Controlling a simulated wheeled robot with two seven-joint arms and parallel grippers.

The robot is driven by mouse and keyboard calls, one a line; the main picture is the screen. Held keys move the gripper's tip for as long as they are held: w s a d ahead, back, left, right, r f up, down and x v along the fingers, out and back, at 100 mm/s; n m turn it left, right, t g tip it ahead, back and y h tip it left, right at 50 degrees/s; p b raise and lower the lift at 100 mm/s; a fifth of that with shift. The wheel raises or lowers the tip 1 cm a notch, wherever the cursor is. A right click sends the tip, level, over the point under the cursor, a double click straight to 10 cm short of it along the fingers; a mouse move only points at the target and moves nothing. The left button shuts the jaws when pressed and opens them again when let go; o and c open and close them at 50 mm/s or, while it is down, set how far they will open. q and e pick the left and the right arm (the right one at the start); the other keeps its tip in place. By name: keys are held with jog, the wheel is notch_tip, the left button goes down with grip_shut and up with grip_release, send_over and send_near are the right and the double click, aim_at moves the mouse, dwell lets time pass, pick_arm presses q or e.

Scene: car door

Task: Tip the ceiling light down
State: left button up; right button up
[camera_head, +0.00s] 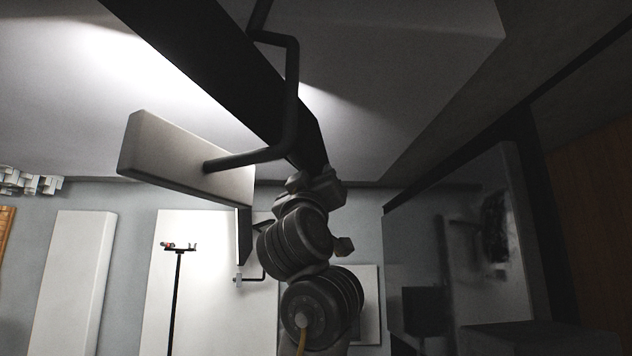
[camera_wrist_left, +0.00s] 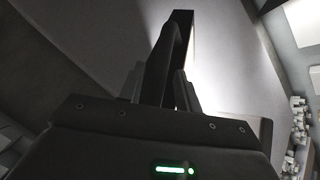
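A long black panel (camera_head: 215,60), which looks like the ceiling light, slants down from the top left in the head view, with bright glow on the ceiling beside it. A bent black rod (camera_head: 290,95) passes it and meets a pale block (camera_head: 175,155). My left gripper (camera_head: 316,180) is at the panel's lower right end, reaching up from below. In the left wrist view, the finger tips (camera_wrist_left: 158,88) stand on either side of a dark bar (camera_wrist_left: 168,50) that runs away upward. I cannot tell whether they press on it. My right gripper is not in view.
A dark glossy panel (camera_head: 450,235) stands at the right. Pale boards (camera_head: 75,270) lean at the back wall, and a thin black stand (camera_head: 177,300) rises before them. White blocks (camera_head: 30,182) show at the far left. Space left of my arm looks open.

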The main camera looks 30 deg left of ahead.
pick_arm(q)
jog(key=b+v, duration=0.9)
jog(key=v, duration=0.1)
jog(key=shift+s+f, duration=0.25)
jog(key=shift+s, duration=0.05)
jog(key=shift+w+f, duration=0.1)
dwell(0.3)
